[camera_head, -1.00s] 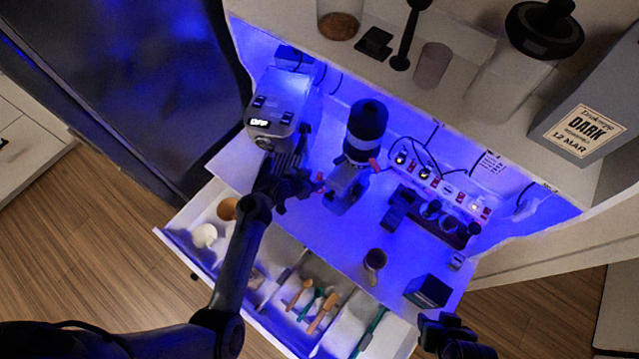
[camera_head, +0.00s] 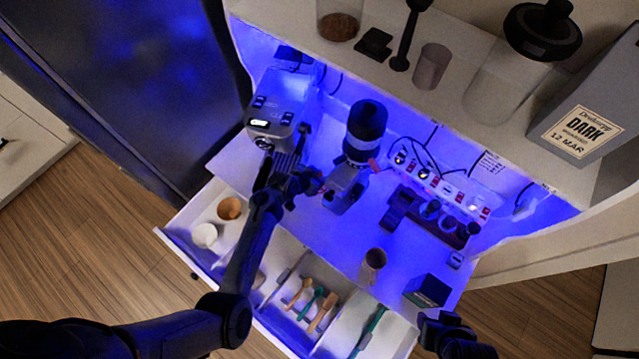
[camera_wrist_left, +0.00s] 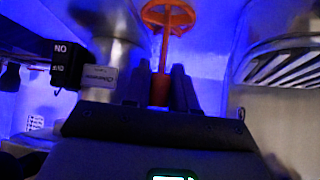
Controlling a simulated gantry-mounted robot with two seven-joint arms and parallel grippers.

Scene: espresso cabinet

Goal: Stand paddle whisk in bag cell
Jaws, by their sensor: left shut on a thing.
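My left gripper (camera_head: 292,180) is in front of the espresso machine (camera_head: 279,108), above the counter. In the left wrist view the left gripper (camera_wrist_left: 160,78) is shut on an orange paddle whisk (camera_wrist_left: 168,16). The whisk's spoked round head stands out beyond the fingers, and its lower handle is hidden between them. In the head view the whisk is mostly hidden by the gripper and too small to make out. The drawer (camera_head: 180,240) is open below the counter and divided into compartments. I cannot tell which is the bag cell. My right gripper (camera_head: 446,332) is at the bottom right; its fingers are unclear.
A grinder (camera_head: 366,122) stands right of the left gripper. A power strip (camera_head: 440,185) lies at the back. A cup (camera_head: 375,259) and a dark box (camera_head: 428,290) stand near the counter's right front. The drawer holds a white cup (camera_head: 204,236), a brown cup (camera_head: 229,208) and several tools.

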